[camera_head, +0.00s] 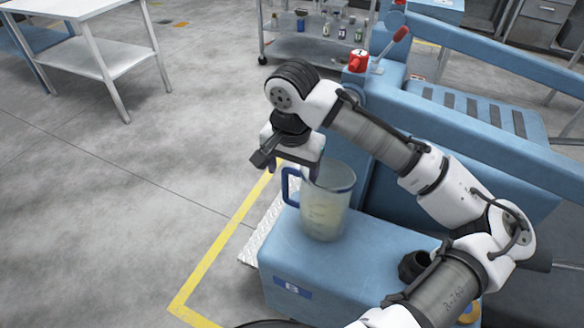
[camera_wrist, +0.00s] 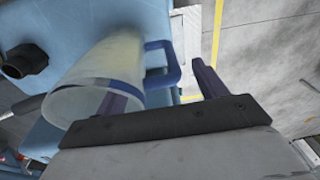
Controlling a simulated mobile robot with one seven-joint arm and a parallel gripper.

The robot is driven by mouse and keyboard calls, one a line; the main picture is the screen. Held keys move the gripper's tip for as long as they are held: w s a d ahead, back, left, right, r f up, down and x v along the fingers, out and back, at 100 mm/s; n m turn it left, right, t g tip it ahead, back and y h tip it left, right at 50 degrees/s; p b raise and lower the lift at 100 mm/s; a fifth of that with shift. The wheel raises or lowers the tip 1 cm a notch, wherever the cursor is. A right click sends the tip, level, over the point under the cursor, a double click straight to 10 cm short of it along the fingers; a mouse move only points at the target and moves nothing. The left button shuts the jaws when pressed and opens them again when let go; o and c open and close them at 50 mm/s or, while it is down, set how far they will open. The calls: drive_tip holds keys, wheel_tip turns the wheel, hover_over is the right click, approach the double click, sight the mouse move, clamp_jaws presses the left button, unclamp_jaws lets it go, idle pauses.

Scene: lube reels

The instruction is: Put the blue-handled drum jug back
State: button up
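The drum jug (camera_head: 326,212) is clear and cloudy, with a blue handle (camera_head: 286,186) on its left side. It stands upright on the blue block marked B (camera_head: 288,262). My gripper (camera_head: 293,172) is over the handle side of the jug with its fingers apart and pointing down. In the wrist view the jug (camera_wrist: 106,62) is at the left, and its handle (camera_wrist: 172,66) shows between my two fingers (camera_wrist: 156,82). The left finger overlaps the jug's rim, seemingly inside the mouth. The right finger is outside the handle. I cannot tell whether either touches.
A red-topped fitting (camera_head: 358,62) and a red-handled lever (camera_head: 396,42) stand on the blue machine behind. A wheeled cart with bottles (camera_head: 322,48) is at the back. A black fitting (camera_head: 413,264) sits right of the jug. Floor left of the yellow line (camera_head: 215,245) is clear.

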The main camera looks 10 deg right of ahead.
wheel_tip(320, 180, up, 12)
drive_tip(key=s+b, duration=0.1)
drive_tip(key=shift+b, duration=0.4)
drive_tip(key=shift+s+a+r, duration=0.1)
idle(0.5)
